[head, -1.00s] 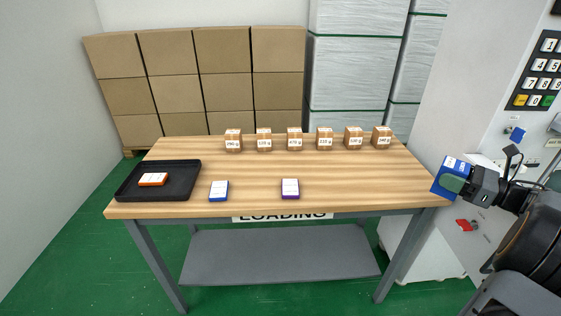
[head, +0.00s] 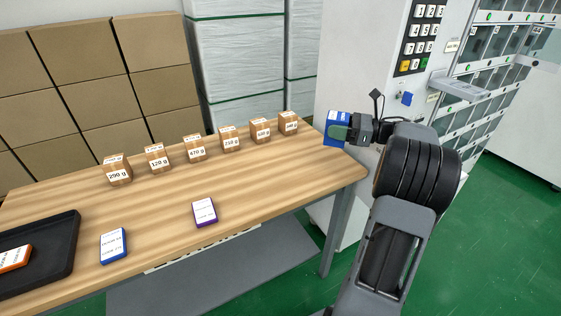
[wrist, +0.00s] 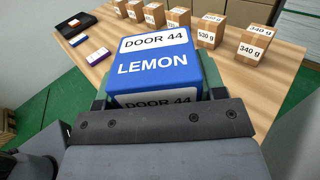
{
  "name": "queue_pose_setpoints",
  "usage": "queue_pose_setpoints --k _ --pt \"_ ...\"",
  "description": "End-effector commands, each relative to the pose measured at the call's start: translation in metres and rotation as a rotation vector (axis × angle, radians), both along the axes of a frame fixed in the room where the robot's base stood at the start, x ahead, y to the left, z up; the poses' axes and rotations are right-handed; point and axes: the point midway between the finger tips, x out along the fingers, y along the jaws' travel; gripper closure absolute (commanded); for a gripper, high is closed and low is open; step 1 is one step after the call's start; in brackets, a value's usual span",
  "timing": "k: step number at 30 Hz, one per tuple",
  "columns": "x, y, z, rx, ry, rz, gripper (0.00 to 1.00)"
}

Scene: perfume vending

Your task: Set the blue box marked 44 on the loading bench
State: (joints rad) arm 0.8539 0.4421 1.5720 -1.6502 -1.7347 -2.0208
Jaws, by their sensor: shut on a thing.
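The blue box (wrist: 153,65) reads "DOOR 44" and "LEMON" in the wrist view. My gripper (head: 350,131) is shut on it, and the blue box also shows in the head view (head: 337,121). The gripper holds it in the air near the right end of the loading bench (head: 250,188), a wooden-topped table. Part of the box is hidden by the jaws. In the wrist view the bench top lies beyond and below the box.
Several small brown boxes with gram labels (head: 195,150) stand in a row along the bench's back. A purple-edged box (head: 204,211), a blue-edged box (head: 114,245) and a black tray (head: 62,250) holding an orange box (head: 14,259) occupy the front. A keypad machine (head: 385,70) stands right.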

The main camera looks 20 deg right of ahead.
Motion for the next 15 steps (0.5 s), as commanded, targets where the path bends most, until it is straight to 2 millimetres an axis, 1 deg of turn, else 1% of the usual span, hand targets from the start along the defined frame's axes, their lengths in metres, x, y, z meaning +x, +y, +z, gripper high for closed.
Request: queue_pose_setpoints --k 1,3,8,9,12,15 --pt "0.004 0.013 -0.006 0.003 0.002 0.005 0.63" --pt "0.009 0.031 -0.014 0.002 0.002 0.006 0.63" --pt "0.02 0.069 -0.032 0.002 0.004 0.005 0.63" --pt "0.022 0.074 -0.04 0.003 0.004 0.005 0.63" --pt "0.026 0.086 -0.057 0.003 0.004 0.003 0.63" --pt "0.029 0.096 -0.069 0.001 0.003 0.002 0.63"
